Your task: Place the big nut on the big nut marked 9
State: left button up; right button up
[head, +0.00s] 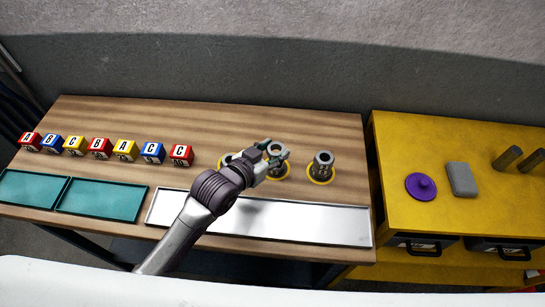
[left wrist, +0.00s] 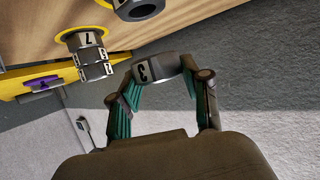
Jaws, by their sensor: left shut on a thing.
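My left gripper (head: 268,158) is shut on a grey big nut (head: 277,148), held above the middle yellow ring (head: 283,172). In the left wrist view, the fingers of my left gripper (left wrist: 162,82) clasp this nut (left wrist: 158,68), which shows a 3. Another dark nut (left wrist: 138,9) is cut off at that view's top edge. I cannot read a 9 on any nut. My right gripper is not in view.
Several lettered cubes (head: 100,148) stand in a row at left. Teal trays (head: 100,201) and a long white tray (head: 310,222) lie along the front. A yellow bench (head: 415,150) on the right bears a purple lidlike disc (head: 421,187) and a grey block (head: 461,179).

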aim_at(273, 158)
pick_arm(q)
notch_tip(273, 158, down, 3)
jog(key=shift+f+p, duration=0.15)
jog(key=shift+p, duration=0.2)
jog(key=shift+f, duration=0.4)
jog(key=shift+f, duration=0.1)
jog(key=o, duration=1.3)
